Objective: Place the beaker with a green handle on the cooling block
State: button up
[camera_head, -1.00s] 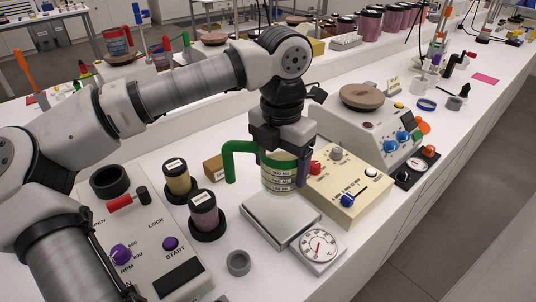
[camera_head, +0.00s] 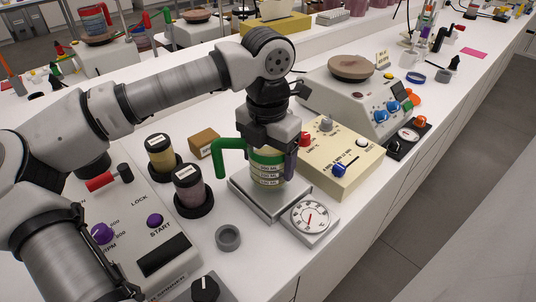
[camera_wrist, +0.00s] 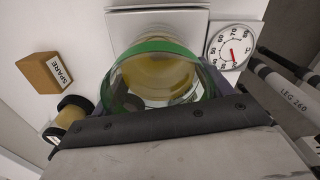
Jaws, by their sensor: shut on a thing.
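The beaker (camera_head: 267,178) has a green handle (camera_head: 226,146) on its left, marked bands and a yellowish content. My gripper (camera_head: 268,152) is shut on the beaker near its upper part and holds it upright. The cooling block (camera_head: 243,197), a pale metal plate with a round temperature dial (camera_head: 310,216), lies directly below the beaker. The beaker's base overlaps the plate in the head view; I cannot tell whether it touches. In the wrist view the beaker's round mouth (camera_wrist: 155,80) fills the middle, with the plate (camera_wrist: 150,24) behind it.
A cream control box (camera_head: 345,165) stands close to the right of the block. Two labelled jars (camera_head: 190,188) in black holders and a cardboard SPARE box (camera_head: 204,142) stand left. A grey ring (camera_head: 228,237) lies in front. A hotplate (camera_head: 350,68) stands behind.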

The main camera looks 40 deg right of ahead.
jog(key=shift+f+b, duration=0.6)
jog(key=shift+b, duration=0.05)
jog(key=o, duration=1.4)
jog(key=shift+o, duration=0.2)
notch_tip(320, 180, up, 14)
jog(key=shift+b, duration=0.45)
